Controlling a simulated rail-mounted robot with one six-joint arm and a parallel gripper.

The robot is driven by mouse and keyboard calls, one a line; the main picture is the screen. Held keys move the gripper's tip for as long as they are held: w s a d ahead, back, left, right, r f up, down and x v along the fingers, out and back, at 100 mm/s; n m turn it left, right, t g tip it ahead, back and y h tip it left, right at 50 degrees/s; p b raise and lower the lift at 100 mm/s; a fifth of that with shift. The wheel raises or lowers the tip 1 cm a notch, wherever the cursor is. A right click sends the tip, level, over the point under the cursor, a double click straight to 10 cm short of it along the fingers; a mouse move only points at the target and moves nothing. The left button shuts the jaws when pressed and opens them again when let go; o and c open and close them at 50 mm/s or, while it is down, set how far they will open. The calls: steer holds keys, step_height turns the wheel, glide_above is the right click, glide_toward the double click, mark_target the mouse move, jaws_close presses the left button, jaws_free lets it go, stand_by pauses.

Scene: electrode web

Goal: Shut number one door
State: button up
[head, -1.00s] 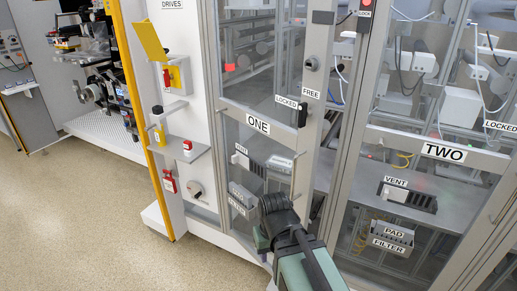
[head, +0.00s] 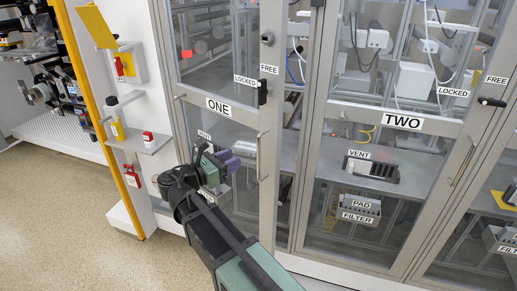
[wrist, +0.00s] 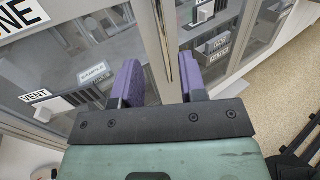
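Number one door (head: 218,105) is a glass door in a grey frame, labelled ONE, left of centre in the head view. It stands ajar, with a gap along its right edge. A vertical bar handle (head: 260,156) is on its right side. A black lever (head: 262,92) above it stands upright beside the FREE and LOCKED labels. My gripper (head: 228,160) is in front of the door's lower glass, left of the handle. In the wrist view my gripper (wrist: 159,82) has its purple fingers apart and empty; the door's edge post (wrist: 152,42) shows beyond them. Contact is unclear.
Door TWO (head: 390,135) adjoins on the right. A white panel (head: 120,60) with a yellow edge and red switches stands at the left. A small shelf (head: 143,142) juts from it. The speckled floor (head: 60,220) is clear at lower left.

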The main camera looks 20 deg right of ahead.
steer(key=x, duration=1.1)
steer(key=shift+f, duration=0.1)
steer(key=shift+a, duration=0.1)
jaws_close()
